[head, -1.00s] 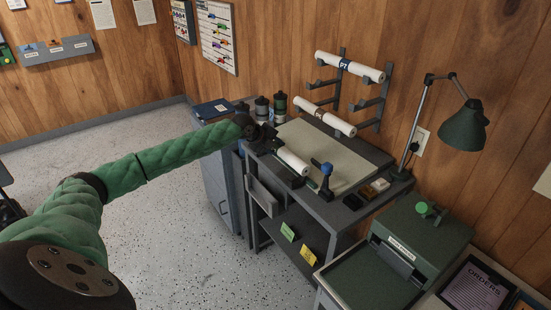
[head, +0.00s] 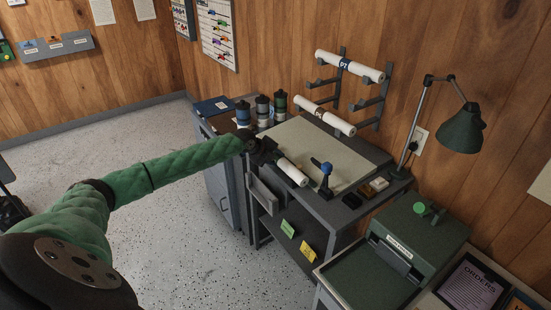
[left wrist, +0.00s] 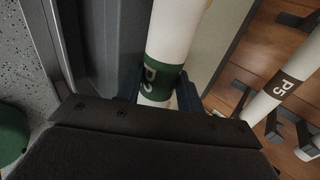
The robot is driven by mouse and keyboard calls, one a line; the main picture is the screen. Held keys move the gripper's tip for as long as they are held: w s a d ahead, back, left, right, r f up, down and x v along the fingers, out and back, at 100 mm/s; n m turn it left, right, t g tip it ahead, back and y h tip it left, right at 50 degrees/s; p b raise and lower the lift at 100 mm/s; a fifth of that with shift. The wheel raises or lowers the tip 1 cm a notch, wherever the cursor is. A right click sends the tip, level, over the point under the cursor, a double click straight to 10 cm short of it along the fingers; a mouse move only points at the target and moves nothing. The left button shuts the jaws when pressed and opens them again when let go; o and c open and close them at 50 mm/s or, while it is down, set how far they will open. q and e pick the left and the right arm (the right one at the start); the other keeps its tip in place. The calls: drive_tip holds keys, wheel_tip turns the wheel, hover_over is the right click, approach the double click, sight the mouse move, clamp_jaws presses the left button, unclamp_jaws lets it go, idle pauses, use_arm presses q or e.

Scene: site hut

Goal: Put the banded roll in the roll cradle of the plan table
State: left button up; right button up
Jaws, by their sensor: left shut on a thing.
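The banded roll is white with a dark green band marked P2, clear in the left wrist view (left wrist: 162,75). In the head view its white end (head: 292,172) sticks out past my left gripper (head: 272,154), over the front edge of the plan table (head: 318,142). My left gripper is shut on the roll at its band, with fingers on both sides. I cannot tell whether the roll touches the table. A grey trough-like holder (head: 263,196) hangs at the table's front, below the gripper; I cannot tell whether it is the cradle. My right gripper is out of view.
A blue-knobbed tool (head: 326,177) stands close to the roll's free end. Wall brackets hold a P7 roll (head: 367,71) and a P5 roll (head: 340,125). Several canisters (head: 262,108) stand at the back left. A green machine (head: 417,230) and a lamp (head: 461,130) are at right.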

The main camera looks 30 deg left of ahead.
use_arm(q)
drive_tip(key=shift+f, duration=0.1)
drive_tip(key=o, duration=1)
drive_tip(key=shift+o, duration=0.2)
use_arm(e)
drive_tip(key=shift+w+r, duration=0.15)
use_arm(q)
drive_tip(key=shift+a, duration=0.1)
drive_tip(key=shift+s+a+r, duration=0.15)
drive_tip(key=shift+s+r, duration=0.15)
drive_tip(key=shift+r, duration=0.05)
drive_tip(key=shift+b+v, duration=0.55)
drive_tip(key=shift+v, duration=0.4)
drive_tip(key=b+v, duration=0.2)
drive_tip(key=v, duration=0.7)
drive_tip(key=shift+r+b, duration=0.2)
drive_tip(key=shift+b, duration=0.2)
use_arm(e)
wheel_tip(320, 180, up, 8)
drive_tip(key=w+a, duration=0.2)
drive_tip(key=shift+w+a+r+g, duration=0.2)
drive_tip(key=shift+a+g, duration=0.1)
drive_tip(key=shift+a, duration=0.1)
